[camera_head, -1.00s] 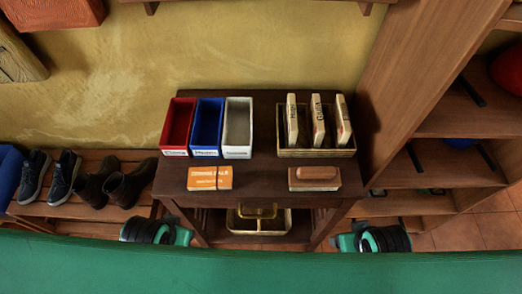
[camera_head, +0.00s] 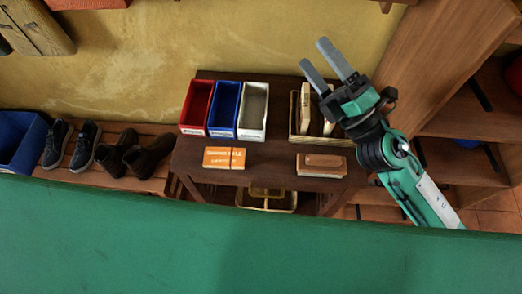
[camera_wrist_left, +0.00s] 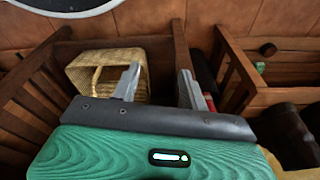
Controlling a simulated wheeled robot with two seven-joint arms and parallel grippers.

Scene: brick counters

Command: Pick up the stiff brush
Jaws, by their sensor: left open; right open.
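A wood-topped block with a paler lower edge (camera_head: 321,165), brush-like in shape, lies at the front right of the dark table (camera_head: 270,176); I cannot tell if it is the stiff brush. An orange lettered block (camera_head: 224,158) lies at the front left. My right gripper (camera_head: 314,52) is open and empty, raised above the table's back right, its fingers pointing up-left in the picture and its body covering part of the basket. My left gripper (camera_wrist_left: 158,70) shows only in the left wrist view, open and empty, with a wicker basket (camera_wrist_left: 82,72) beyond it.
Red (camera_head: 196,106), blue (camera_head: 223,109) and white (camera_head: 253,111) bins stand at the table's back. A divided basket (camera_head: 339,142) holds upright pale pieces. Shoes (camera_head: 70,145) sit on a bench at left; wooden shelves (camera_head: 455,165) stand at right. The front middle of the table is clear.

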